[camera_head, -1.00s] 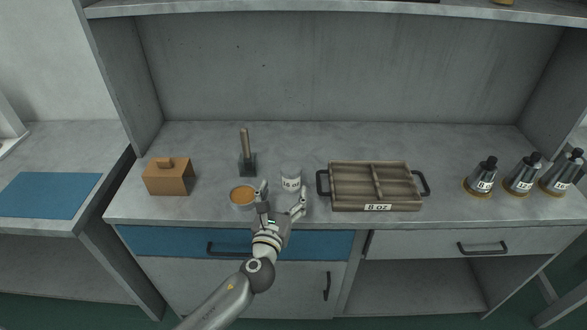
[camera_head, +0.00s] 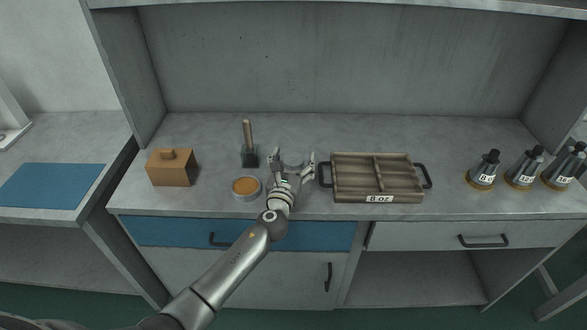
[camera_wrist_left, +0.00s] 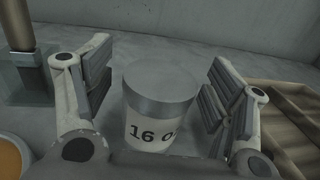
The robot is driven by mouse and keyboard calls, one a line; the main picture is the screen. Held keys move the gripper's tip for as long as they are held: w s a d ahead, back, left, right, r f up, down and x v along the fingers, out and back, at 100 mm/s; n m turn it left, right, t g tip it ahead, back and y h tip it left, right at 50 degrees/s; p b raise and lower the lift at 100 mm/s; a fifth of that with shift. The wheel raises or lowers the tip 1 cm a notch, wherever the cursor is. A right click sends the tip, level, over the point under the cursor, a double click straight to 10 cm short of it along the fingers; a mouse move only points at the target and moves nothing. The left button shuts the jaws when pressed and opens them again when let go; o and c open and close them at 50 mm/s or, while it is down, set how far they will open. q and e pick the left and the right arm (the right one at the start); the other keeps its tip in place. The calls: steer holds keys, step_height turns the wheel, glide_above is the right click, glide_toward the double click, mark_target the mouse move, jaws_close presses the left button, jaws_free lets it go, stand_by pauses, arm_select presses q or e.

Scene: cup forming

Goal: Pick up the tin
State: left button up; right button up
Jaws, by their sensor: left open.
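The tin is a small grey can with a white label reading "16 o…", and it stands upright on the counter. In the left wrist view the tin (camera_wrist_left: 158,100) is between the two open fingers of my left gripper (camera_wrist_left: 160,90), with a gap on each side. In the head view my left gripper (camera_head: 292,165) reaches over the counter around the tin, of which only the top (camera_head: 291,158) shows between the fingers. My right gripper is not in view.
A round container with orange content (camera_head: 246,187) stands just left of the gripper. A tamper-like tool (camera_head: 249,150) and a brown box (camera_head: 170,170) are further left. A wooden tray (camera_head: 377,199) marked 8 oz is close on the right. Several metal forms (camera_head: 484,172) stand far right.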

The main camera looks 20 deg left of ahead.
arm_select(q)
steer(key=c, duration=1.2)
steer(key=shift+r, duration=0.1)
